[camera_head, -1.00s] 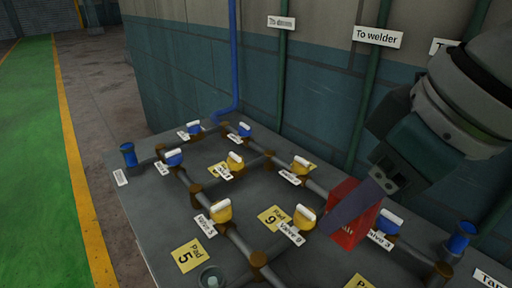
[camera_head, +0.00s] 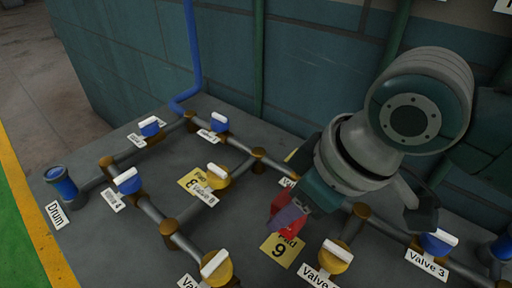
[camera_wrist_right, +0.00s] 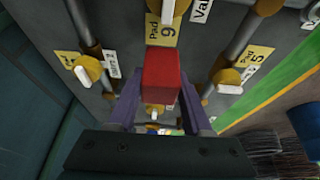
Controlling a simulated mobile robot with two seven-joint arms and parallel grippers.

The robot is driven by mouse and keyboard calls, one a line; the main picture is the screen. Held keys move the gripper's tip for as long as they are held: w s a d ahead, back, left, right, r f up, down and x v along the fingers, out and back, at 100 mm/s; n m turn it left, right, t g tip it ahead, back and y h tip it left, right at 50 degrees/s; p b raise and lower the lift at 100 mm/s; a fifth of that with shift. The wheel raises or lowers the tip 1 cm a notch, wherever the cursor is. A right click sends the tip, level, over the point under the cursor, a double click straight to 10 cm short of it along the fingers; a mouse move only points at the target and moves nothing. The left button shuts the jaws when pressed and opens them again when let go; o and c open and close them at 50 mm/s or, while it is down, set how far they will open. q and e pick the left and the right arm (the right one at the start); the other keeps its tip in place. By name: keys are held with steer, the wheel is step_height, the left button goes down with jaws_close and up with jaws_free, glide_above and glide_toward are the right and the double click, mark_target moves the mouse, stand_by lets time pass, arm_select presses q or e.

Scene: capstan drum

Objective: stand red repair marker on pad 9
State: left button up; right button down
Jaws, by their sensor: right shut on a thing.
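The red repair marker (camera_head: 284,213) is a red block between the fingers of my right gripper (camera_head: 291,219). The right wrist view shows the marker (camera_wrist_right: 161,82) clamped between two purple fingers. Pad 9 (camera_head: 281,249) is a yellow square label on the grey bench. In the head view the marker is at the pad's far edge; in the right wrist view its end borders pad 9 (camera_wrist_right: 163,30). I cannot tell whether the marker touches the bench. My left gripper is not in view.
Pipes with blue and yellow valves run around the pad. A yellow valve with a white handle (camera_head: 336,256) is right of it, another (camera_head: 216,267) left. Pad 8 (camera_head: 196,181) lies further back left. A wall (camera_head: 285,60) rises behind the bench (camera_head: 105,240).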

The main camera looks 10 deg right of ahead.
step_height(320, 180, down, 7)
steer(key=shift+r+b, duration=0.1)
steer(key=shift+b, duration=0.65)
steer(key=shift+w, duration=0.1)
steer(key=shift+f, duration=0.25)
steer(key=shift+c, duration=1.7)
jaws_free()
steer(key=shift+r, duration=0.1)
